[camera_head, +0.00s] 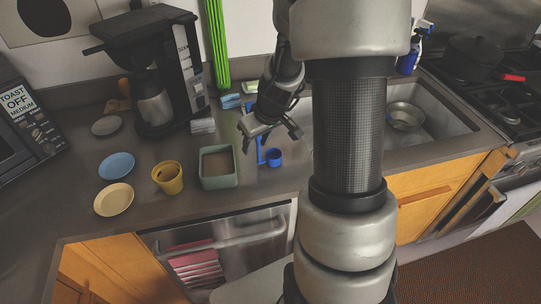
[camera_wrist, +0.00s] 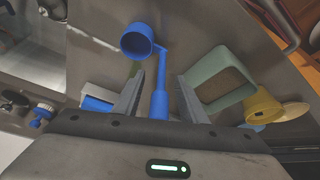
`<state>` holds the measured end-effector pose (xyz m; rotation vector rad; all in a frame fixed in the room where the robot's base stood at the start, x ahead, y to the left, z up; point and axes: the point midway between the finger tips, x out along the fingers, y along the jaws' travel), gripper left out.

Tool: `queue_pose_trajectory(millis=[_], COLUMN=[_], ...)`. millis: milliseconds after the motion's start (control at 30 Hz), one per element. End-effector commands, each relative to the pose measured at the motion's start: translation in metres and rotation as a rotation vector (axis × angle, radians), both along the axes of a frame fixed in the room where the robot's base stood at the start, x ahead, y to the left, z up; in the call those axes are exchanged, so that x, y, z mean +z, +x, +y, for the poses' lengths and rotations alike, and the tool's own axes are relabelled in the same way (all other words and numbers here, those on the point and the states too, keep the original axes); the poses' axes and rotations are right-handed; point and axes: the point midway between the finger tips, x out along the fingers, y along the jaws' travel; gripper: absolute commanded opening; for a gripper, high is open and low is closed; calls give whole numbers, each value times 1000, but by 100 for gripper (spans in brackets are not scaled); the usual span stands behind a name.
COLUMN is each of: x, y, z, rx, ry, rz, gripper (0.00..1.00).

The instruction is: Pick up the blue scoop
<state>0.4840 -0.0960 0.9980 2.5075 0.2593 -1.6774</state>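The blue scoop (camera_head: 274,158) lies on the dark counter, right of the green-grey square container. In the wrist view the scoop's round cup (camera_wrist: 137,42) is beyond my fingertips, and its handle runs back between the fingers. My gripper (camera_head: 270,146) is over the handle, pointing down. In the wrist view my gripper (camera_wrist: 161,78) is open, with a finger on each side of the handle and gaps visible. Part of the handle is hidden behind the gripper in the head view. I cannot tell how high the fingertips are above the counter.
The square container (camera_head: 219,182) stands close to the left of my gripper, with a yellow cup (camera_head: 168,177) beyond it. A coffee maker (camera_head: 155,75) stands behind. Blue and yellow plates (camera_head: 114,200) lie farther left. The sink (camera_head: 430,125) is to the right.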

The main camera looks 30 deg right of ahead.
Motion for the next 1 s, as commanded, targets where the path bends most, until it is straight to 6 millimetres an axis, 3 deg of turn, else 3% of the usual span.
queue_pose_trajectory(millis=[267, 500, 833, 1000], x=[-4, -3, -1, 20], y=[2, 2, 2, 3], z=[0, 0, 0, 1], rx=[1, 1, 1, 2], ry=[-1, -1, -1, -2], rz=[-1, -1, -2, -6], gripper=[38, 0, 0, 0])
